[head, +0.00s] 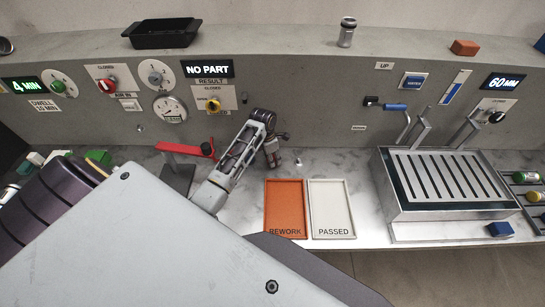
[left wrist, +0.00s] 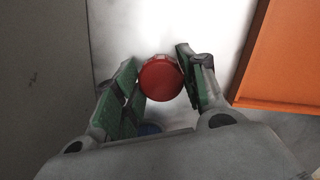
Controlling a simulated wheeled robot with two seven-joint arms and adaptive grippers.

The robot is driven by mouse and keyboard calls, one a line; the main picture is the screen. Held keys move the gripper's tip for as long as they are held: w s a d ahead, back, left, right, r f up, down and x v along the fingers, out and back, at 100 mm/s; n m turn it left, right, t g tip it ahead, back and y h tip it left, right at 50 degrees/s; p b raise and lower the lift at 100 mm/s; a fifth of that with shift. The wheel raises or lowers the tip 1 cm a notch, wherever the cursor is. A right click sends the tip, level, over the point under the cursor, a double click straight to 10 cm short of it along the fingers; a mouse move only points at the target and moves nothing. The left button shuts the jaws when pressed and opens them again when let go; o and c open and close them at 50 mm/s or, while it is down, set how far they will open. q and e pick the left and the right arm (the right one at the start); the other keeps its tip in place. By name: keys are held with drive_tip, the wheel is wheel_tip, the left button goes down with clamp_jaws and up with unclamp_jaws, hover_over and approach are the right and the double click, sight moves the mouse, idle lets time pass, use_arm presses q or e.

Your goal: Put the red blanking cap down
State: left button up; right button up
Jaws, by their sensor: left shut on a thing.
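The red blanking cap (left wrist: 160,79) is a round red piece between the green-padded fingers of my left gripper (left wrist: 162,75) in the left wrist view. The gripper is shut on it, over a pale surface. In the head view my left gripper (head: 273,159) points down above the marble worktop, behind the orange rework tray (head: 285,205). The cap cannot be made out clearly there, and I cannot tell whether it touches the worktop. My right gripper is not in view.
The white passed tray (head: 331,207) stands right of the rework tray, both empty. A red-armed fixture (head: 184,149) stands left of the gripper. A slotted metal tank (head: 447,180) stands at the right. The control panel (head: 300,110) rises behind. Worktop between gripper and tank is mostly clear.

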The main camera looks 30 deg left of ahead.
use_arm(q)
drive_tip(key=o, duration=1.1)
drive_tip(key=shift+f, duration=0.1)
drive_tip(key=shift+s+a+r+b, duration=0.2)
drive_tip(key=shift+s+r+b, duration=0.05)
drive_tip(key=shift+r, duration=1.75)
drive_tip(key=shift+s+a+r+b, duration=0.15)
drive_tip(key=shift+s+r+b, duration=0.1)
drive_tip(key=shift+r, duration=1.8)
drive_tip(key=shift+s+a+r+b, duration=0.2)
drive_tip(key=shift+s+r, duration=0.05)
drive_tip(key=shift+r, duration=1.75)
